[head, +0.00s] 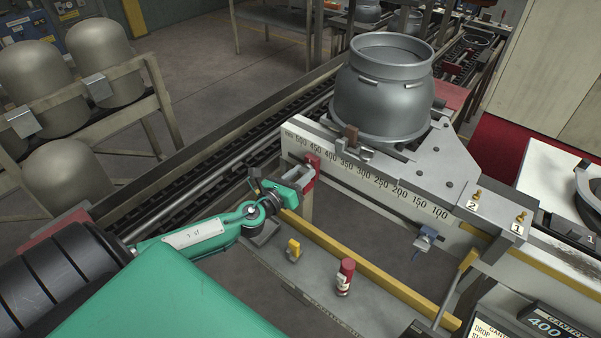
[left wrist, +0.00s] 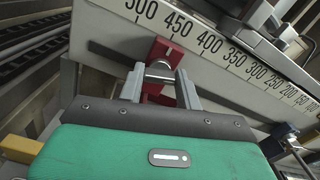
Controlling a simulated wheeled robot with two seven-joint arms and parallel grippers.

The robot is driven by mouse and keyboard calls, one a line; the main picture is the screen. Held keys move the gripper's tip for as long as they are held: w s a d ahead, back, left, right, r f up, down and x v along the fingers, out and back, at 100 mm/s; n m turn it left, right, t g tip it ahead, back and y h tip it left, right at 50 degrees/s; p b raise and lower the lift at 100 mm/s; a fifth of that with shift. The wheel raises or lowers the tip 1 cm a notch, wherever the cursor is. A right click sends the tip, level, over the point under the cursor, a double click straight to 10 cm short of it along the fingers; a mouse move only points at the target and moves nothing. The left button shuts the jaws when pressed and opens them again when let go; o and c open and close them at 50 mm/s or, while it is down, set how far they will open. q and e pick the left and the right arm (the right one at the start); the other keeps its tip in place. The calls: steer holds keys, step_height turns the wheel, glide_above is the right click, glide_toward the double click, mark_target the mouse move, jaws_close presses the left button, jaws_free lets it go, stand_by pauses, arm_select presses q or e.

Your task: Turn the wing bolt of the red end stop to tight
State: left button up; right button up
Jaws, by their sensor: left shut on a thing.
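The red end stop (head: 313,161) is clamped on the white scale rail (head: 365,182) near its high-number end. In the left wrist view the red end stop (left wrist: 167,51) sits below the 450 to 400 marks. Its silver wing bolt (left wrist: 160,69) faces my left gripper (left wrist: 160,84). The gripper's two grey fingers are on either side of the bolt, shut on it. In the head view my green left gripper (head: 300,178) reaches the stop from the left and hides the bolt. My right gripper is in neither view.
A large grey metal vessel (head: 385,95) stands behind the rail. A yellow bar (head: 365,268) runs along the front. A red cylinder (head: 345,276) and a yellow knob (head: 293,249) stand on the grey surface before it.

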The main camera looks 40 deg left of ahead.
arm_select(q)
steer(key=shift+f+m, duration=0.1)
steer(key=shift+m, duration=0.6)
steer(key=o, duration=1)
steer(key=shift+s, duration=0.1)
steer(key=shift+s+a+b, duration=0.2)
steer(key=shift+s+b, duration=0.6)
steer(key=shift+s, duration=1.45)
steer(key=shift+s+a+b, duration=0.15)
steer(key=shift+s+b, duration=0.65)
steer(key=shift+s, duration=1.5)
steer(key=shift+s+a+b, duration=0.2)
steer(key=shift+s+b, duration=0.6)
steer(key=shift+s, duration=1.45)
